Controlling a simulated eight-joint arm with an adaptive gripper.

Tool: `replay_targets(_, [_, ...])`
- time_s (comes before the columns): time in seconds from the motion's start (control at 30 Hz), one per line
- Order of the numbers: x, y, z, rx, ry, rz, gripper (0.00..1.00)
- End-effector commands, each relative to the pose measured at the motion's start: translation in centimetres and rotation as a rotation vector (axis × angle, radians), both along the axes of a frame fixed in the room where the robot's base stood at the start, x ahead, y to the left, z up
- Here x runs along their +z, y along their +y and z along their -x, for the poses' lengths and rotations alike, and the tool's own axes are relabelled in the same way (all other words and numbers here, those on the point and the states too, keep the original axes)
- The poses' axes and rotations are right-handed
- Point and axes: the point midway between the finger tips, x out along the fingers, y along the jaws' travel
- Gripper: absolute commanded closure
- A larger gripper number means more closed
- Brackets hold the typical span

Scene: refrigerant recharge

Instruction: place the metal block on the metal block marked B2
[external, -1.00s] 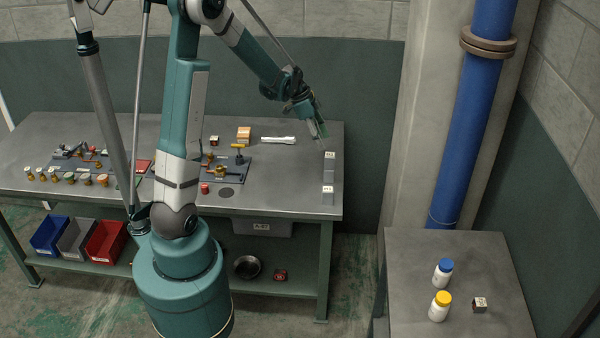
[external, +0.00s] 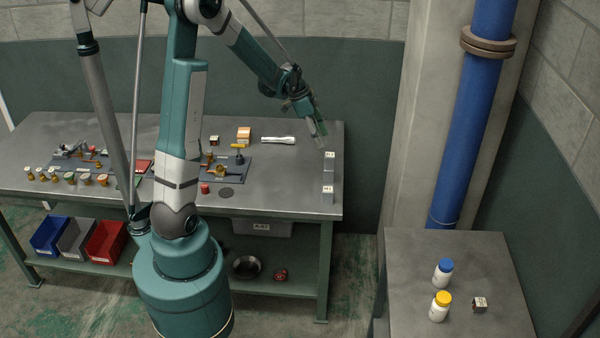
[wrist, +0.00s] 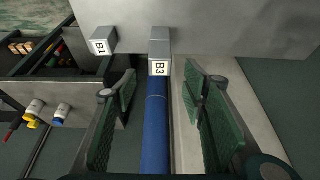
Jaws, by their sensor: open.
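Two small metal blocks with white labels stand near the right edge of the workbench. The block marked B3 (wrist: 159,64) is between my fingers in the picture, beyond their tips; it appears to be the farther block (external: 329,162) in the external view. The block marked B1 (wrist: 103,41) is to its left in the wrist view and appears to be the nearer block (external: 328,194). I see no label B2. My gripper (external: 319,132) is open and empty, above the bench near the farther block. Its two green pads (wrist: 160,88) are well apart in the wrist view.
The workbench (external: 285,180) is clear left of the blocks. A white tool (external: 278,140) and an orange box (external: 244,134) lie farther back. A side table (external: 420,260) at right holds two bottles and a small cube (external: 480,305). A blue pipe (external: 470,120) rises behind it.

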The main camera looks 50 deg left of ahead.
Motion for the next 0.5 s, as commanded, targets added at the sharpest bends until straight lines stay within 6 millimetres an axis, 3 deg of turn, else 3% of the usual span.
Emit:
replay_targets(0.27, [1.0, -0.7, 0.5, 0.020, 0.000, -0.004, 0.58])
replay_targets(0.5, [3.8, -2.6, 2.3, 0.082, 0.001, -0.016, 0.58])
